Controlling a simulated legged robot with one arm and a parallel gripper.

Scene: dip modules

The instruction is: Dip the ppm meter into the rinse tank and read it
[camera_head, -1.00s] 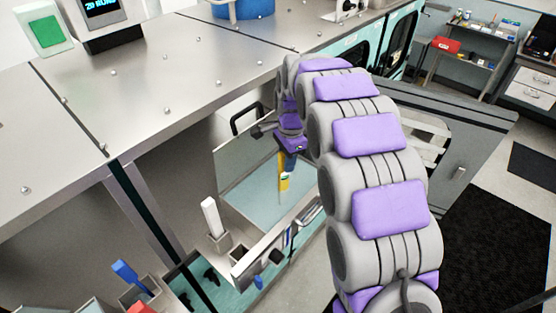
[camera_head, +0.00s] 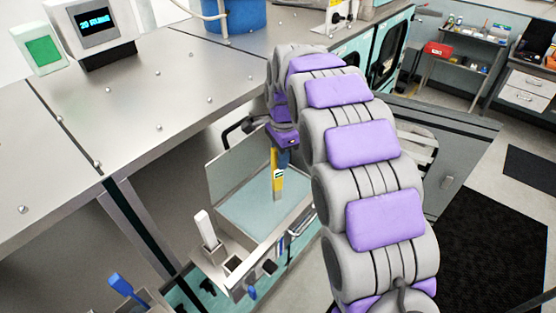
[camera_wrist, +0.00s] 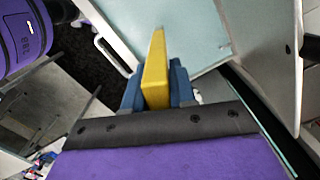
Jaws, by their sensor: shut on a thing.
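The yellow ppm meter (camera_head: 277,178) hangs upright, tip down, from my gripper (camera_head: 285,157) in the head view. The rinse tank, an open metal tank with pale blue-green water (camera_head: 245,208), lies below and around it in the picture. The meter's lower end overlaps the water, but I cannot tell whether it touches the surface. A small label shows on the meter, too small to read. In the wrist view the blue fingers of my gripper (camera_wrist: 157,88) are shut on the meter (camera_wrist: 155,62), with the tank water (camera_wrist: 180,30) beyond.
A steel counter (camera_head: 150,105) runs along the left, with a display unit (camera_head: 95,22) and a blue bucket (camera_head: 235,14) on it. A white-handled item (camera_head: 206,226) stands in a holder at the tank's front left. A grey door panel (camera_head: 465,140) is at right.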

